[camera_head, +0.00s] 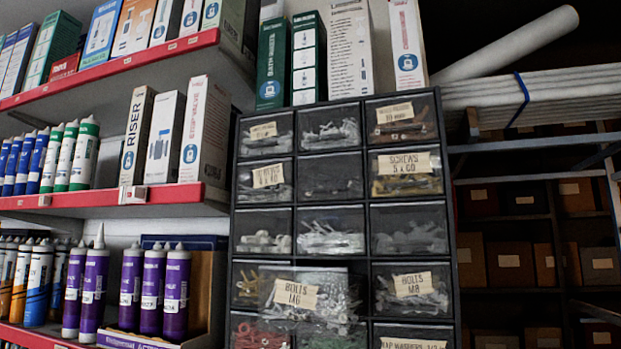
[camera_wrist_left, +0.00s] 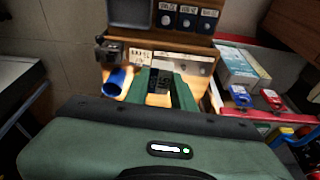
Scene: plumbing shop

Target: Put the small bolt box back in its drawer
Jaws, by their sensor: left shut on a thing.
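In the left wrist view my left gripper (camera_wrist_left: 161,92) has its green fingers closed on a small dark grey box with a pale marking, which looks like the small bolt box (camera_wrist_left: 158,82). Its far part is hard to make out. In the head view a dark drawer cabinet (camera_head: 340,187) stands in the middle, with clear-fronted drawers of screws and bolts. One drawer labelled "BOLTS M6" (camera_head: 315,296) stands out in front of the others, pulled open. A "BOLTS M8" drawer (camera_head: 412,289) sits shut to its right. Neither gripper shows in the head view.
Red-edged shelves (camera_head: 110,197) with boxes and sealant tubes stand left of the cabinet. Boxes stand on its top. White pipes (camera_head: 540,90) lie on a rack at right. The wrist view shows a wooden surface, a blue cylinder (camera_wrist_left: 117,82) and a red-edged shelf (camera_wrist_left: 258,112).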

